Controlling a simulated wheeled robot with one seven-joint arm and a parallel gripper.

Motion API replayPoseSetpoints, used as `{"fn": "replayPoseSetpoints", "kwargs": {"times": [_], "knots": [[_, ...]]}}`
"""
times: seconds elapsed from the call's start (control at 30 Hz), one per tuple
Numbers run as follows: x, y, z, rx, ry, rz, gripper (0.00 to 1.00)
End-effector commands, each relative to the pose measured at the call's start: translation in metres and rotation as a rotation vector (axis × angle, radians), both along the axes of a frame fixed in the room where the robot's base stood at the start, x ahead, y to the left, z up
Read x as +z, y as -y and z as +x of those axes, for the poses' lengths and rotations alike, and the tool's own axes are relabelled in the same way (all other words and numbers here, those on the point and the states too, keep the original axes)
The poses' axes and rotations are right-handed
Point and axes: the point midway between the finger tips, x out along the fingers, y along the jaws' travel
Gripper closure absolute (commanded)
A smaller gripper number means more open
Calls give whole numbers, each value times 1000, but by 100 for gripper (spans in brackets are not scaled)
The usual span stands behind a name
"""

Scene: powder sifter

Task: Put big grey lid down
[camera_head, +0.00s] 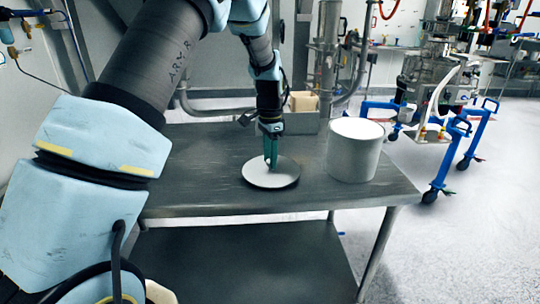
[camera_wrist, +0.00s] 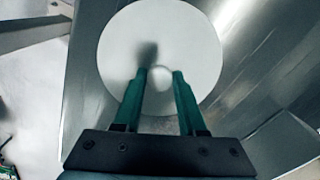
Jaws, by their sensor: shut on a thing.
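The big grey lid (camera_head: 284,177) is a flat round disc at the middle of the metal table, level, at or just above the table top; I cannot tell if it touches. My gripper (camera_head: 271,165) points straight down over the lid's centre with its green fingers. In the wrist view the lid (camera_wrist: 125,55) fills the upper middle, and my gripper's fingertips (camera_wrist: 161,72) are shut on the small round knob at its centre. The knob is mostly hidden by the fingers.
A white-grey bucket (camera_head: 354,155) stands on the metal table (camera_head: 200,190) just right of the lid. A box (camera_head: 303,101) stands behind the table's back edge. Blue wheeled frames stand at the right. The table's left part is clear.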

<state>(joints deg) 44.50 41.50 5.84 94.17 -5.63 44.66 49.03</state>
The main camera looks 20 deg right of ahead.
Motion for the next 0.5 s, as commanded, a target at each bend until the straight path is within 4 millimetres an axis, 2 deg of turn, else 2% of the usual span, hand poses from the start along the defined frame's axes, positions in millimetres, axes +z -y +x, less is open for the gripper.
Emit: {"fn": "replayPoseSetpoints", "kwargs": {"times": [0.37,0.4,0.5], "knots": [[-7,0,0,0,1,0,100],[-6,0,0,1,1,0,56],[-6,0,0,1,1,0,45]]}}
